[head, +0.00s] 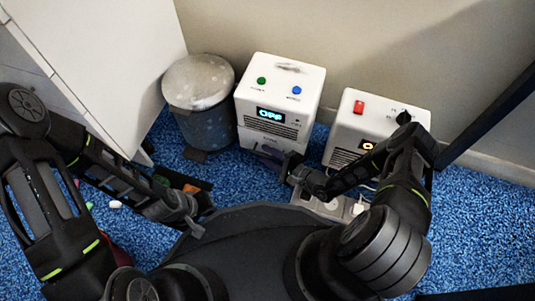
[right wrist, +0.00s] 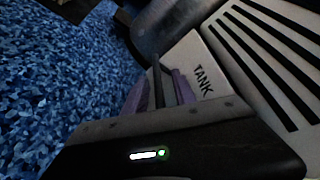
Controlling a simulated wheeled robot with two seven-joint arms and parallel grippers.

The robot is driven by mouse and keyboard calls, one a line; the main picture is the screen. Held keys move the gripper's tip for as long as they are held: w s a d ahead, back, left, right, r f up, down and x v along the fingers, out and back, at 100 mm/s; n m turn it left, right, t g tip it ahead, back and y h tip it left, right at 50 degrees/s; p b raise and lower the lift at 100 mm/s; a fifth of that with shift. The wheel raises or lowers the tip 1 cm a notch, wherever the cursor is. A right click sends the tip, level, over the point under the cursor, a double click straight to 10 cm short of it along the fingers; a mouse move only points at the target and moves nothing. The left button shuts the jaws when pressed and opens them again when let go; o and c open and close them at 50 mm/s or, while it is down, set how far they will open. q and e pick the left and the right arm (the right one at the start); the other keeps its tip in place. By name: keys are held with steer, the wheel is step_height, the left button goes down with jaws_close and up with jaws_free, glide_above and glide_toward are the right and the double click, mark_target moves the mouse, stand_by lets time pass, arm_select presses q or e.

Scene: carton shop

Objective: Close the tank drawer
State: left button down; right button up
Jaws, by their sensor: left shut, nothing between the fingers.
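The white machine (head: 280,95) with a lit OFF display stands against the wall. The purple tank drawer (head: 268,154) shows low at its front, partly behind my right arm, and seems to stick out. In the right wrist view, purple drawer parts (right wrist: 183,86) show beside the white panel marked TANK (right wrist: 203,80). My right gripper (head: 291,170) is at the drawer's front; it also shows in the right wrist view (right wrist: 165,85), its dark fingers close to the purple parts. Contact and finger gap are unclear. My left gripper (head: 193,215) is shut and empty, low at the left, away from the machine.
A grey pedal bin (head: 200,98) stands left of the machine. A second white machine (head: 372,115) with a red switch stands to its right, partly behind my right arm. A power strip (head: 330,206) lies on the blue carpet. A white cabinet (head: 110,60) is at the left.

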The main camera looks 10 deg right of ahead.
steer(key=p+v, duration=0.3)
steer(key=v, duration=0.4)
steer(key=shift+s+d, duration=0.2)
steer(key=shift+s, duration=0.05)
steer(key=shift+r, duration=0.25)
